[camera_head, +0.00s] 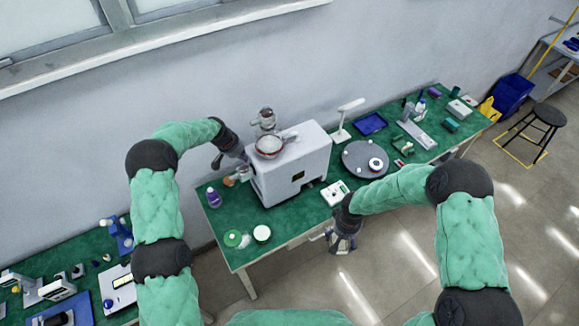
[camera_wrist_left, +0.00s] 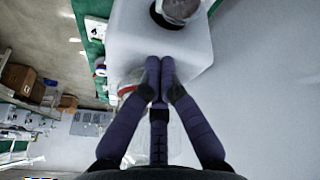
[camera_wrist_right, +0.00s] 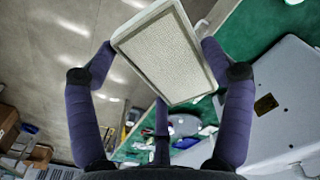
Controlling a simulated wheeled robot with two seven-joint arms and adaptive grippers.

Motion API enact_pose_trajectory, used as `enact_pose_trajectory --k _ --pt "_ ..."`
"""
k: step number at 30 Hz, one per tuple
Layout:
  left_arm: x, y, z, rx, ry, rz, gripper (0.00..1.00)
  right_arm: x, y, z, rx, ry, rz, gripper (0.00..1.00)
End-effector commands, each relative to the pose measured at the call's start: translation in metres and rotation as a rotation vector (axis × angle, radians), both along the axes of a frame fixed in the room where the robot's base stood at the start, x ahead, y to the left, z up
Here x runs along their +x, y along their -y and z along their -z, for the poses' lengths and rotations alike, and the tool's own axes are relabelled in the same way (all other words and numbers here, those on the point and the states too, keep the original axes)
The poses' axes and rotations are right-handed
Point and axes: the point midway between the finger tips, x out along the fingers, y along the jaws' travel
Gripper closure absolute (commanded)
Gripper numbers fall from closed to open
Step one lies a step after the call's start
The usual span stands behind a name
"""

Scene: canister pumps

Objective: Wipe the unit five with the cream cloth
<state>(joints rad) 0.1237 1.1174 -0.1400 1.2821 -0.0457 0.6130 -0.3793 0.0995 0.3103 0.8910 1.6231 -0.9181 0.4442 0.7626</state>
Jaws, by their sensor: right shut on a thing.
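My right gripper (camera_wrist_right: 157,55) is shut on a cream rectangular pad (camera_wrist_right: 170,55) with a pale rim and a woven-looking face. It looks stiff, and I cannot tell whether it is the cream cloth. In the head view my right gripper (camera_head: 343,242) hangs by the table's front edge. My left gripper (camera_wrist_left: 160,65) is shut, its fingertips together with nothing visible between them. In the head view it (camera_head: 232,158) is at the left end of a big pale grey machine (camera_head: 295,165). No number shows, so I cannot tell which thing is unit five.
The green table (camera_head: 290,220) holds a grey round turntable (camera_head: 360,152), a blue tray (camera_head: 370,123), a white lamp (camera_head: 345,120), a purple bottle (camera_head: 214,197) and round lids (camera_head: 262,233). A stool (camera_head: 545,120) stands right. The floor in front is clear.

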Motion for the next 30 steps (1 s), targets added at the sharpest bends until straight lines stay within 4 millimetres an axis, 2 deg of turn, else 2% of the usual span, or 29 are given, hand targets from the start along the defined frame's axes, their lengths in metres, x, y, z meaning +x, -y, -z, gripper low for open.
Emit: enact_pose_trajectory --k 1,3,9,15,18,21,24,30 --pt "0.016 -0.002 -0.018 0.009 0.024 0.016 1.00 0.000 0.000 0.000 0.000 0.000 0.000 0.45" --pt "0.033 -0.006 -0.042 0.021 0.049 0.042 1.00 0.000 0.000 0.000 0.000 0.000 0.000 0.45" --pt "0.072 -0.015 -0.117 0.059 0.120 0.113 1.00 0.000 0.000 0.000 0.000 0.000 0.000 0.45" --pt "0.092 -0.021 -0.191 0.094 0.184 0.175 1.00 0.000 0.000 0.000 0.000 0.000 0.000 0.45" --pt "0.096 -0.024 -0.220 0.108 0.208 0.199 1.00 0.000 0.000 0.000 0.000 0.000 0.000 0.45" --pt "0.097 -0.025 -0.240 0.116 0.222 0.215 1.00 0.000 0.000 0.000 0.000 0.000 0.000 0.45" --pt "0.097 -0.026 -0.251 0.122 0.230 0.226 1.00 0.000 0.000 0.000 0.000 0.000 0.000 0.45" --pt "0.096 -0.027 -0.247 0.124 0.232 0.230 1.00 0.000 0.000 0.000 0.000 0.000 0.000 0.45"
